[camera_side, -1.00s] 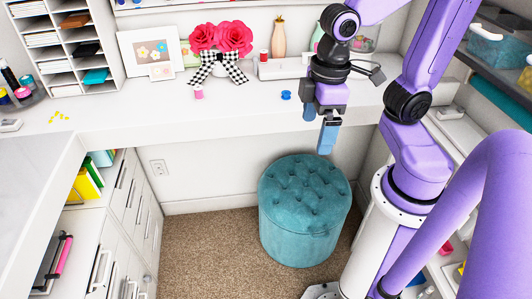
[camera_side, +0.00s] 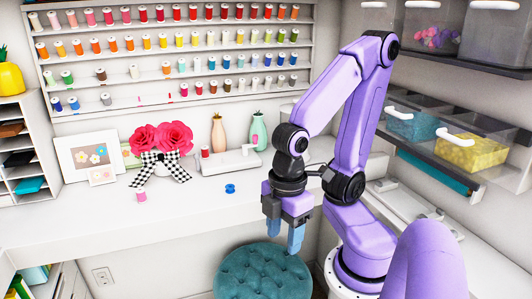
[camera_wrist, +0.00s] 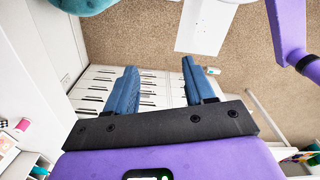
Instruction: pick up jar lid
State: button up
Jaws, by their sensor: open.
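I cannot make out a jar lid in either view. My gripper (camera_side: 283,232) hangs fingers down at the front edge of the white desk, above and beside the teal stool in the side picture. Its two blue fingers are apart with nothing between them. In the wrist view my gripper (camera_wrist: 160,65) is also open and empty, with white drawer fronts and carpet behind the fingers. My arm covers part of the desk's back right corner.
The white desk (camera_side: 90,232) holds a blue spool (camera_side: 230,189), a pink spool (camera_side: 141,196), red flowers (camera_side: 161,139), an orange vase (camera_side: 218,134) and a green vase (camera_side: 258,130). A thread rack (camera_side: 117,47) hangs above. The teal stool (camera_side: 262,272) stands below. Bins (camera_side: 412,124) line the right shelf.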

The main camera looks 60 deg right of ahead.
jog(key=w+d+t+h, duration=0.2)
jog(key=w+d+h, duration=0.1)
jog(key=w+d, duration=0.5)
jog(key=n+g+h, duration=0.2)
jog(key=n+h, duration=0.3)
jog(key=h, duration=0.9)
send_near(295, 100)
jog(key=d, duration=0.3)
jog(key=d+f, duration=0.1)
jog(key=d, duration=0.1)
jog(key=shift+w+d, duration=0.1)
jog(key=shift+d, duration=0.2)
jog(key=shift+d+f, duration=0.15)
jog(key=shift+d, duration=2.6)
jog(key=shift+c, duration=0.4)
